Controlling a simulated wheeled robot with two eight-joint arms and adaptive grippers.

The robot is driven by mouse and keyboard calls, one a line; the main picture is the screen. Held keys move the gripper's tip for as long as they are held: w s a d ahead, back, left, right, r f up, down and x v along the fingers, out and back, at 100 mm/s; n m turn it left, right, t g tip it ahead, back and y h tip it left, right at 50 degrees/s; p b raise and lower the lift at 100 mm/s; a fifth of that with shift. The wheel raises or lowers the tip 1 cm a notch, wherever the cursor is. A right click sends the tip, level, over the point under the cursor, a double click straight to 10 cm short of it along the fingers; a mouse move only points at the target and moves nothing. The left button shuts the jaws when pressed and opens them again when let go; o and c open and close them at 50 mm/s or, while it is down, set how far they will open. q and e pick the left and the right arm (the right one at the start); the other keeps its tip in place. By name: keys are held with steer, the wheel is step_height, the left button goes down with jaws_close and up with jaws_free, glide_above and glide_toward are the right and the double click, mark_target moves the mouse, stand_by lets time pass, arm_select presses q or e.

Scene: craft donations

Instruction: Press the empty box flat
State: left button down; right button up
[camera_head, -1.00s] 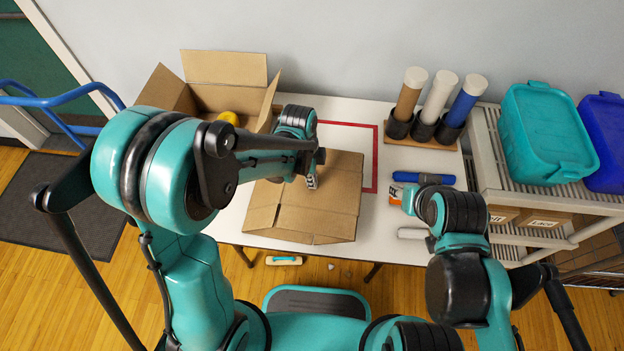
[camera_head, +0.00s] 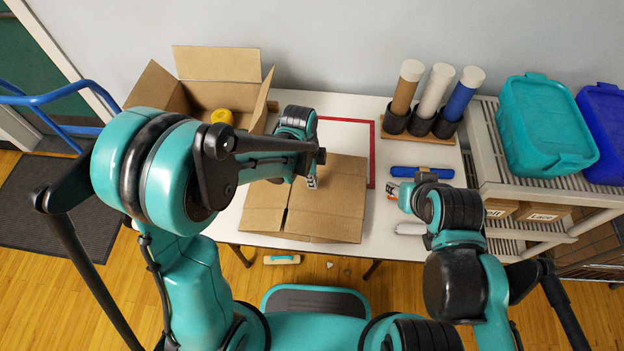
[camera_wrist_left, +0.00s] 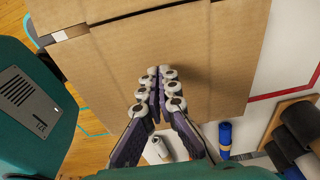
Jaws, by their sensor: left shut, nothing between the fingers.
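The brown cardboard box (camera_head: 330,212) lies on the white table, low and spread out, with a seam running across its top. In the left wrist view its panel (camera_wrist_left: 110,70) fills most of the picture and looks nearly flat, with a gap near the upper left. My left gripper (camera_head: 312,182) is shut and empty over the box's panel. In the left wrist view its fingertips (camera_wrist_left: 161,75) are together against or just above the cardboard; I cannot tell which. My right gripper (camera_head: 393,191) is at the table's right side, away from the box; its fingers are too small to read.
A red outline (camera_head: 372,155) marks the table behind the box. An open carton (camera_head: 218,65) with a yellow item (camera_head: 222,117) stands back left. Several tubes (camera_head: 437,90) stand in a rack back right. A blue roll (camera_head: 420,172) lies near my right gripper. A shelf (camera_head: 540,190) holds bins.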

arm_select(q)
steer(key=shift+f, duration=0.25)
steer(key=shift+r, duration=0.1)
steer(key=shift+a+r+p, duration=0.15)
steer(key=shift+r+p, duration=0.4)
steer(key=shift+r, duration=0.2)
steer(key=shift+a+r+p, duration=0.15)
steer(key=shift+r+p, duration=0.35)
steer(key=shift+r, duration=0.25)
steer(key=shift+r, duration=0.1)
step_height(320, 180, up, 8)
steer(key=p, duration=0.6)
